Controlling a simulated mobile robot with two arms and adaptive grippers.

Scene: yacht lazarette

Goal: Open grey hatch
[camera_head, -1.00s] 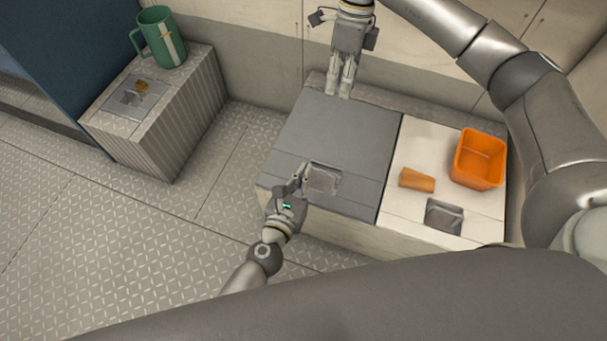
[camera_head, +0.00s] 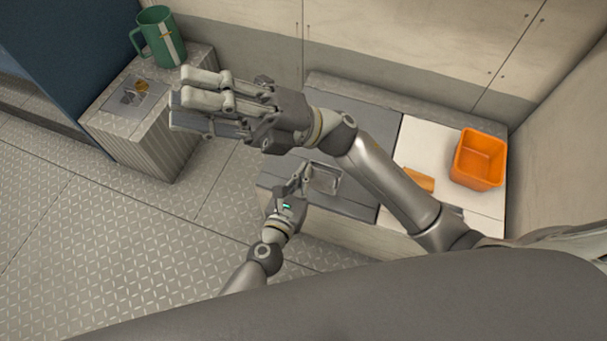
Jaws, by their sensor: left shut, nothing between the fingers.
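The grey hatch (camera_head: 348,207) lies flat and closed on the bench, with a recessed handle (camera_head: 326,180) near its front edge. My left gripper (camera_head: 302,172) is shut and empty at the left side of this recess; whether it touches the handle I cannot tell. My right gripper (camera_head: 180,101) is raised near the camera, left of the hatch, its fingers pointing left. Its finger gap is unclear. My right arm crosses above the hatch and hides much of its middle.
Right of the hatch, a white panel (camera_head: 483,203) holds an orange bin (camera_head: 480,158) and an orange-brown piece (camera_head: 418,180) partly behind my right arm. A green mug (camera_head: 160,38) stands on a ribbed box (camera_head: 158,140) at left. The lower-left floor is clear.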

